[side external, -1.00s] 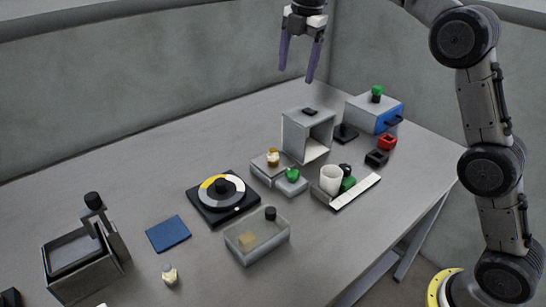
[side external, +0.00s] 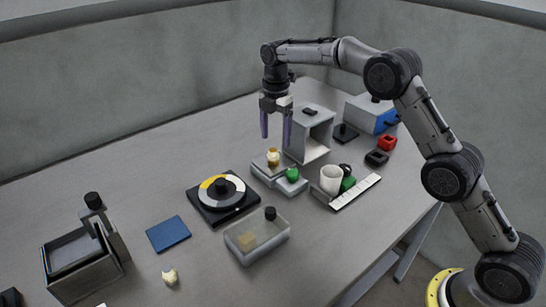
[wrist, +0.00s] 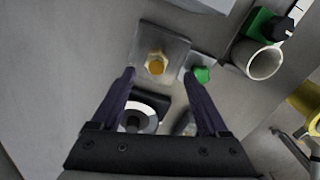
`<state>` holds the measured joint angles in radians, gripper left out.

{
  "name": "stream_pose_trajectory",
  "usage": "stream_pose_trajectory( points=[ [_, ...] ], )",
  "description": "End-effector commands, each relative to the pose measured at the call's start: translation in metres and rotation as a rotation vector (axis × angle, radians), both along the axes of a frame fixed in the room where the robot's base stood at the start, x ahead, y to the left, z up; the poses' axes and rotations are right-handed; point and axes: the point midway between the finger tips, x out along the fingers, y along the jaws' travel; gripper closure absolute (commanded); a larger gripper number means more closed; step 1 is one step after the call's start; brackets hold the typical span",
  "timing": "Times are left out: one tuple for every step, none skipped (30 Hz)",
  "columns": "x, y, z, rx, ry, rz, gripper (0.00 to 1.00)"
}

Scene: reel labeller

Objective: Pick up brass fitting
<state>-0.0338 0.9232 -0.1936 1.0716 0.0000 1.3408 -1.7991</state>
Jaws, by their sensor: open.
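The brass fitting (side external: 273,157) is a small gold piece with a pale lower part. It stands on a grey block (side external: 259,171) near the middle of the table, beside a green knob (side external: 292,174). In the wrist view the brass fitting (wrist: 155,63) shows from above as a hexagon, between and beyond my fingertips. My gripper (side external: 276,138) points down, open and empty, above and slightly behind the fitting in the side view. In the wrist view my gripper's purple fingers (wrist: 165,73) are spread wide.
A grey open-fronted box (side external: 308,135) stands close right of my gripper. A white cup (side external: 330,179) is to the right. A round dial (side external: 222,189) and a clear bin (side external: 257,236) are in front. The table's left rear is free.

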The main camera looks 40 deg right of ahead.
Motion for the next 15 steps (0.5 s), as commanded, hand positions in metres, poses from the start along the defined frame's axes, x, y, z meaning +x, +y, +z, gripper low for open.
stream_pose_trajectory(
  points=[
    [0.0,0.0,-0.004,0.0,0.001,0.0,0.22],
    [0.0,0.0,-0.006,0.0,0.001,0.0,0.22],
    [0.0,0.0,-0.007,0.0,0.001,0.0,0.22],
    [0.0,0.0,-0.009,0.0,0.0,0.0,0.22],
    [0.0,0.0,-0.011,0.0,0.0,0.0,0.22],
    [0.0,0.001,-0.014,0.0,0.001,0.0,0.22],
    [0.001,0.002,-0.017,0.0,0.003,0.0,0.22],
    [0.001,0.002,-0.022,0.0,0.003,0.0,0.22],
    [0.002,0.004,-0.027,0.0,0.003,0.0,0.22],
    [0.003,0.004,-0.032,0.0,0.003,0.0,0.22],
    [0.003,0.005,-0.037,0.0,0.004,0.0,0.22],
    [0.004,0.006,-0.042,0.0,0.003,0.0,0.22],
    [0.004,0.006,-0.046,0.0,0.003,0.0,0.22],
    [0.004,0.006,-0.05,0.0,0.003,-0.001,0.22],
    [0.004,0.005,-0.053,0.0,0.001,0.0,0.22]
  ],
)
